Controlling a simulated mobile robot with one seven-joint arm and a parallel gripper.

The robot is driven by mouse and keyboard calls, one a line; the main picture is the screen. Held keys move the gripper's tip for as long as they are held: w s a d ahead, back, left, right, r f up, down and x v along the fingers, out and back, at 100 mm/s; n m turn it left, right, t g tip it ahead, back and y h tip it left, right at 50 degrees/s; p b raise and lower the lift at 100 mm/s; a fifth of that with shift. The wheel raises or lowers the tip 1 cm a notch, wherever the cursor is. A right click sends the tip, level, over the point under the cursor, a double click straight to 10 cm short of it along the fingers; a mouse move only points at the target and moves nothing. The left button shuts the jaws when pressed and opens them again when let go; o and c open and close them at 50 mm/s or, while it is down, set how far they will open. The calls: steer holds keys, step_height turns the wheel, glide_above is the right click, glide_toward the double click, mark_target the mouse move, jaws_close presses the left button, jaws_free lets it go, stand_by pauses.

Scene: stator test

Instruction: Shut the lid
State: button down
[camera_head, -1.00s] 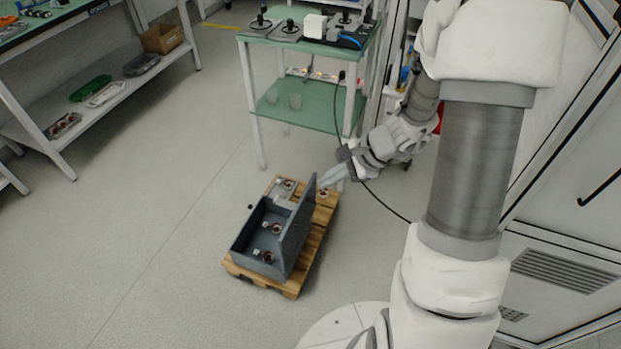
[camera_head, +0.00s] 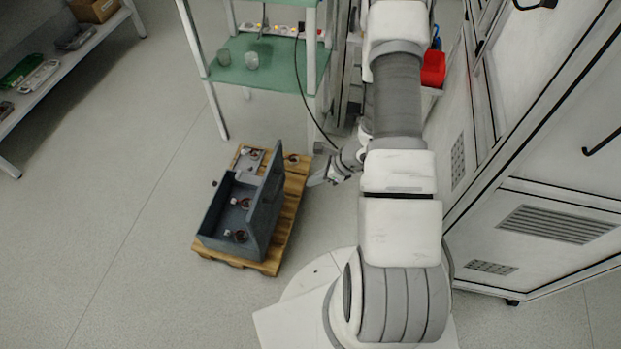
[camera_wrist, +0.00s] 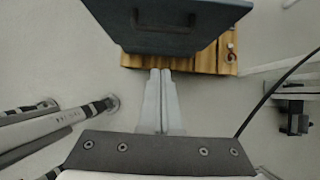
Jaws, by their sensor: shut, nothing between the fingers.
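A dark grey box (camera_head: 213,228) sits on a wooden pallet (camera_head: 294,205) on the floor. Its lid (camera_head: 264,208) stands up along the right side, so the box is open and its inside shows. Several small parts with copper rings lie in it. My gripper (camera_head: 312,182) is to the right of the pallet, apart from the lid. In the wrist view, my gripper's fingers (camera_wrist: 160,74) are together and empty, pointing at the pallet, with the lid's outer face (camera_wrist: 160,38) and its handle just ahead.
A green-shelved table (camera_head: 262,70) stands behind the pallet. A white cabinet (camera_head: 540,200) is at the right. A black cable hangs down near my arm. A shelf unit (camera_head: 70,75) is at the far left. The floor left of the pallet is clear.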

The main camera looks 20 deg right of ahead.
mark_target(264, 195)
steer(key=w+a+f+b, duration=0.3)
steer(key=w+a+f, duration=0.1)
steer(key=a+f, duration=0.2)
steer(key=shift+w+a+f, duration=0.2)
steer(key=shift+w+f, duration=0.1)
steer(key=shift+w, duration=0.1)
steer(key=shift+w+r, duration=0.1)
steer(key=shift+r, duration=0.05)
